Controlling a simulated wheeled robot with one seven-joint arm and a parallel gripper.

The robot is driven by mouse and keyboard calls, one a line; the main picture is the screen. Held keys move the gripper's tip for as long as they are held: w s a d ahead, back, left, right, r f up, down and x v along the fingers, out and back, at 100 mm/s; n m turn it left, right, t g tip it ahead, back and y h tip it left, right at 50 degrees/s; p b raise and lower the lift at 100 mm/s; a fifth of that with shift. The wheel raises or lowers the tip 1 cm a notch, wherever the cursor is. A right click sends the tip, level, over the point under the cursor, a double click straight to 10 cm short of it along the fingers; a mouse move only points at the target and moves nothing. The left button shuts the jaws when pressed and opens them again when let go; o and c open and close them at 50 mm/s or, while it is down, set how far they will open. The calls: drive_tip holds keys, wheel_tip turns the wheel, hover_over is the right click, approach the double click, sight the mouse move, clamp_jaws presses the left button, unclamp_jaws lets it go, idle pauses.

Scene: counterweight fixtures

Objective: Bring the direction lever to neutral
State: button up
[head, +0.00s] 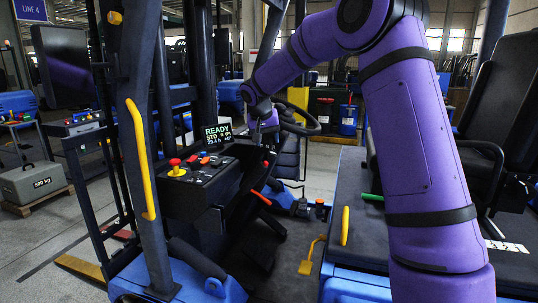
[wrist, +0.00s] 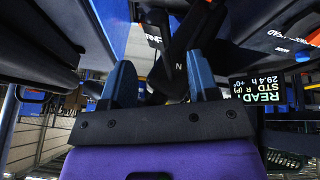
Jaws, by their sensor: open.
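My gripper (head: 264,128) is in front of the steering wheel (head: 297,118), just right of the lit display (head: 217,133), in the head view. In the wrist view my gripper (wrist: 160,65) is open, with its two blue-grey fingers well apart. Dark parts, one marked with a white "N" (wrist: 178,67), show between and beyond the fingers. The direction lever seems to be among them, but its outline and exact setting are hard to tell. I cannot tell whether a finger touches it. The display also shows in the wrist view (wrist: 256,90), with "STD R (P)" on it.
Left of the display is a black console (head: 200,185) with a red mushroom button (head: 175,163) on a yellow base. A yellow grab handle (head: 140,158) is on the near post. The black seat (head: 499,110) stands at right. A grey 500 kg weight (head: 35,183) sits at far left.

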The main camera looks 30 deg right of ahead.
sight(271, 153)
drive_tip(key=x, duration=0.7)
drive_tip(key=shift+f, duration=0.25)
clamp_jaws()
